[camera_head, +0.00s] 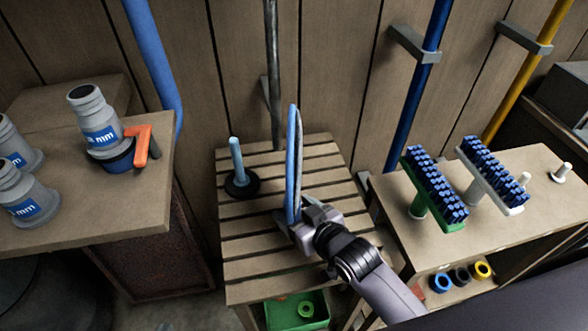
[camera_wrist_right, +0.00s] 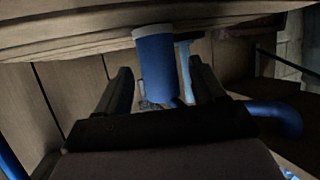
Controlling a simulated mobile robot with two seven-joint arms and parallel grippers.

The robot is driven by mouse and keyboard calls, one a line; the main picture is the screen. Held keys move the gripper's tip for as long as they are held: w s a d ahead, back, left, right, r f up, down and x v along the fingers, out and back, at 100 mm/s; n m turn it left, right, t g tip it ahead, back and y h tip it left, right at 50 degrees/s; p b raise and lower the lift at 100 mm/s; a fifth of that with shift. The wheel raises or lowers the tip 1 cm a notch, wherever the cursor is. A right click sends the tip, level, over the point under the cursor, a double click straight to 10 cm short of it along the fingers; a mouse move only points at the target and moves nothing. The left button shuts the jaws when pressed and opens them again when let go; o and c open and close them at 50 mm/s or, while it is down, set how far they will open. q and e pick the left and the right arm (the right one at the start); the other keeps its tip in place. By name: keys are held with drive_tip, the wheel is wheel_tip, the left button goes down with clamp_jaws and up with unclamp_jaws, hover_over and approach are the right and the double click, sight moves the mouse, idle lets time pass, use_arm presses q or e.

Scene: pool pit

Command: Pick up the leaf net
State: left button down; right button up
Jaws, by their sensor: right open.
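The leaf net (camera_head: 293,160) shows nearly edge-on as a tall, narrow blue hoop with a pale side, upright above the slatted table. The net's handle cannot be made out.
A light-blue post on a black disc (camera_head: 241,185) stands on the slatted table (camera_head: 265,255). Grey bottles (camera_head: 92,115) and an orange clip (camera_head: 142,147) sit on the left table. Green (camera_head: 435,190) and white (camera_head: 490,180) brushes stand at right. Poles line the wall.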

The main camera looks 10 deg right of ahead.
sight(297, 141)
clamp_jaws()
drive_tip(key=shift+r, duration=0.1)
wheel_tip(297, 141, up, 20)
drive_tip(key=p, duration=0.3)
idle(0.3)
drive_tip(key=shift+r+p, duration=0.1)
drive_tip(key=shift+p, duration=0.55)
drive_tip(key=shift+f, duration=0.2)
